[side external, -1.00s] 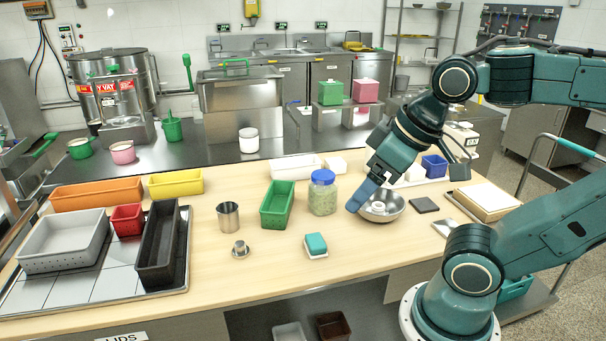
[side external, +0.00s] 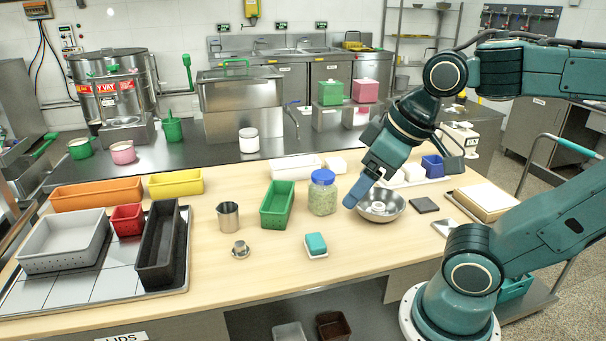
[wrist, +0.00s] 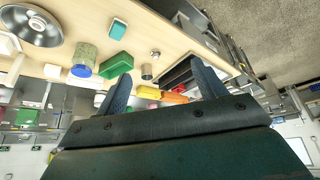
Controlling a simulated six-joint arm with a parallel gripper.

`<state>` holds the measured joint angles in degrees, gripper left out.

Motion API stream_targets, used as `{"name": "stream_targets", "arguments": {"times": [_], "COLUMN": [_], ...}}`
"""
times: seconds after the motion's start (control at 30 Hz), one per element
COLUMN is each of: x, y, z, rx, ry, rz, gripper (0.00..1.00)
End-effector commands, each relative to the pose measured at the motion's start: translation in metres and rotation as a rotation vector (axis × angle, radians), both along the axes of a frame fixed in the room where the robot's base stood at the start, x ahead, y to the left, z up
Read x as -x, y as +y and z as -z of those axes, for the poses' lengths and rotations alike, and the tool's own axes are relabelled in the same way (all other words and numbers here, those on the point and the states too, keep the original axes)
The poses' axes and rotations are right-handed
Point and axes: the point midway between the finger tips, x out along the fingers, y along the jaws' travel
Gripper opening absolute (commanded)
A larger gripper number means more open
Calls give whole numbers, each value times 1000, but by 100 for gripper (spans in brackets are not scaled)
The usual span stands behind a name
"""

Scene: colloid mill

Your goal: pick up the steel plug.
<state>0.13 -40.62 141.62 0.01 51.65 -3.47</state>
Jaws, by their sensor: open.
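The steel plug (side external: 240,249) stands on the wooden table, a small round silver piece with a knob on top, just in front of the steel cup (side external: 228,215). In the wrist view the plug (wrist: 155,53) is small and far off, next to the steel cup (wrist: 147,72). My gripper (side external: 352,205) is well to the right of the plug, above the table beside the steel bowl (side external: 382,206). In the wrist view my gripper (wrist: 160,84) has its two blue fingers wide apart with nothing between them.
A tray (side external: 178,283) with bins lies at the left. The table front around the plug is clear.

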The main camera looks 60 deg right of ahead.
Motion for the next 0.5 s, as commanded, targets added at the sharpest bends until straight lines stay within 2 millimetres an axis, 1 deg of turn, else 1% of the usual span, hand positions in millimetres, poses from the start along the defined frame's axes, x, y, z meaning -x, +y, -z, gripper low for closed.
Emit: {"name": "stream_targets", "arguments": {"times": [0.17,0.27,0.5], "x": [-22,-39,-85], "y": [-1,-2,-6], "z": [-6,-10,-12], "rx": [57,100,197], "ry": [35,60,122], "rz": [-111,-198,-429], "gripper": [70,70,70]}}
